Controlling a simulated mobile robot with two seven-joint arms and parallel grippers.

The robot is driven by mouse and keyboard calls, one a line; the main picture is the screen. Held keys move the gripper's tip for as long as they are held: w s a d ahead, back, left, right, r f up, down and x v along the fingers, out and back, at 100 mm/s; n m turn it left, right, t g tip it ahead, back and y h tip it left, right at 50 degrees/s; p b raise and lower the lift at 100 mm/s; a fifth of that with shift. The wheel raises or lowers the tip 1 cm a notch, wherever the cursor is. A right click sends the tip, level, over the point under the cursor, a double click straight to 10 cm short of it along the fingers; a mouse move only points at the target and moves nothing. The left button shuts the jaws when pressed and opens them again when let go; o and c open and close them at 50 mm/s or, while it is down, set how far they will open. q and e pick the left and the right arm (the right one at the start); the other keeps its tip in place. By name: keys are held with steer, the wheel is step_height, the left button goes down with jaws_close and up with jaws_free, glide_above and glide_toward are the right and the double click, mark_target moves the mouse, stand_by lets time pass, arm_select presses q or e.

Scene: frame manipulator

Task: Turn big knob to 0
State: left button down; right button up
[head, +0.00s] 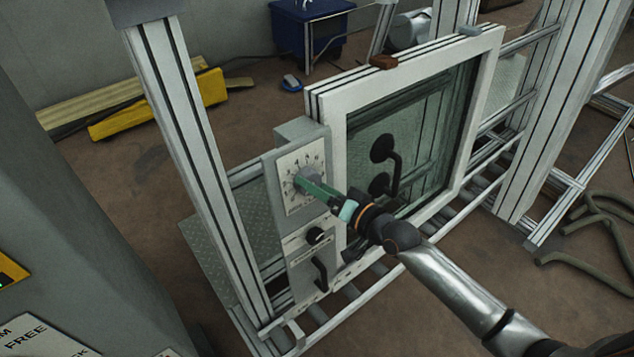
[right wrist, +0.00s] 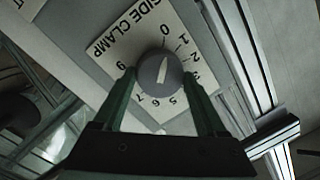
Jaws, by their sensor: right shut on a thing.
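The big knob (right wrist: 160,73) is a round grey knob with a white pointer mark, on a white dial plate (right wrist: 115,45) lettered SIDE CLAMP with numbers around it. In the right wrist view its mark points up, close to the 0. In the head view the dial plate (head: 291,166) is on the grey control box, and the knob is partly hidden by my gripper. My right gripper (head: 306,180) has its green fingers on either side of the knob, shut on it. My left gripper is not in view.
Below the dial are a small black knob (head: 316,235) and a black lever (head: 320,272). A white-framed window (head: 490,50) with a black handle stands right beside the box. An aluminium post (head: 190,130) rises on the left. Hoses (head: 590,235) lie on the floor at right.

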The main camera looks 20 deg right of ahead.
steer(key=shift+n, duration=0.5)
steer(key=o, duration=1.3)
steer(key=v, duration=1.2)
steer(key=shift+s, duration=0.2)
steer(key=shift+d+r, duration=0.1)
steer(key=s+a+f+n+g+h+p, duration=0.1)
steer(key=s+f, duration=0.4)
steer(key=f, duration=0.5)
steer(key=shift+s+a+f+n+g+h+p, duration=0.4)
steer(key=shift+g+h, duration=0.3)
steer(key=shift+h, duration=0.1)
steer(key=s+a+f+n+g, duration=0.1)
steer(key=s+f, duration=0.2)
steer(key=s+a+f+n+g+h, duration=0.1)
steer(key=s+f, duration=0.1)
steer(key=f, duration=0.1)
steer(key=s+a+f+g+h, duration=0.1)
steer(key=s+f, duration=0.2)
steer(key=shift+s+n+p, duration=0.3)
steer(key=shift+n+p, duration=0.05)
steer(key=shift+n, duration=0.05)
steer(key=shift+c, duration=0.2)
